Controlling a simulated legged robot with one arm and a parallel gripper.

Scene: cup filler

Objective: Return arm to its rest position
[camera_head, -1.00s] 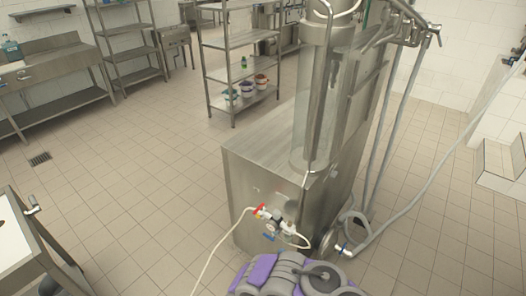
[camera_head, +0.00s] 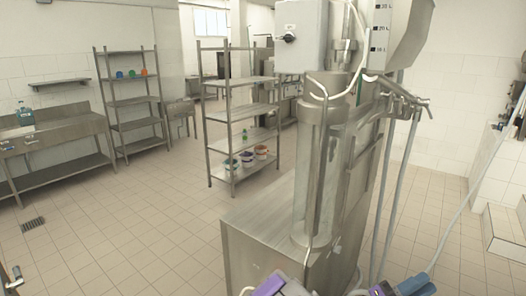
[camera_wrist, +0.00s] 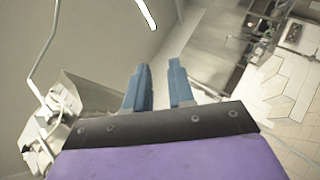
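My gripper (camera_wrist: 159,68) shows in the wrist view. Its two blue fingers stand apart with a gap between them, and nothing is held there. The wrist view is tilted, with a plain grey surface on the left and floor tiles on the right. In the head view, purple and grey parts of my arm (camera_head: 268,287) show at the bottom edge. Blue and purple parts of mine also show further right at that edge. Most of the arm is cut off below the picture. The steel filler machine (camera_head: 255,235) with its clear cylinder (camera_head: 314,175) stands close in front.
Grey hoses (camera_head: 395,190) hang on the machine's right side. A steel shelf rack (camera_head: 215,135) with several small pots stands behind it. A sink counter (camera_head: 55,140) is at the far left. Tiled floor (camera_head: 130,220) is clear on the left.

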